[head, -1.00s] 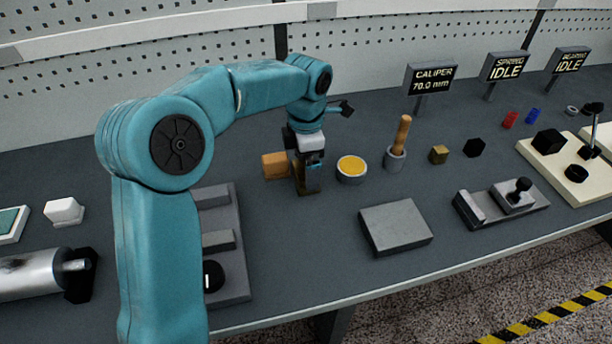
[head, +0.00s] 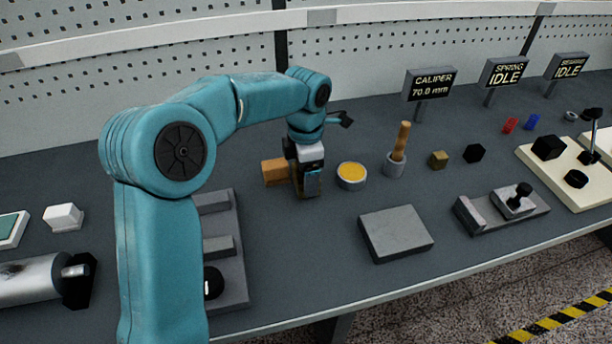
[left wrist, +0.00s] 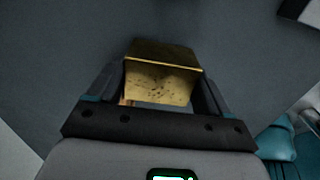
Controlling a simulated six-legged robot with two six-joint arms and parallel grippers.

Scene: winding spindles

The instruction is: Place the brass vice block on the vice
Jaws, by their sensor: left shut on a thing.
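My left gripper (head: 308,190) is over the middle of the bench in the head view, just right of an orange-brown block (head: 274,172). In the left wrist view it (left wrist: 160,90) is shut on the brass vice block (left wrist: 162,72), which sits between the two fingers. The block is hidden behind the gripper in the head view, so I cannot tell whether it touches the bench. A grey fixture with two raised bars, which looks like the vice (head: 219,246), lies to the left, partly behind my left arm. My right gripper is not in view.
A yellow-filled round dish (head: 351,175) stands close right of the gripper. Beyond it are a wooden-handled tool in a cup (head: 397,160) and a small brass cube (head: 438,159). A flat grey plate (head: 396,233) lies in front. Bare bench lies between the vice and the plate.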

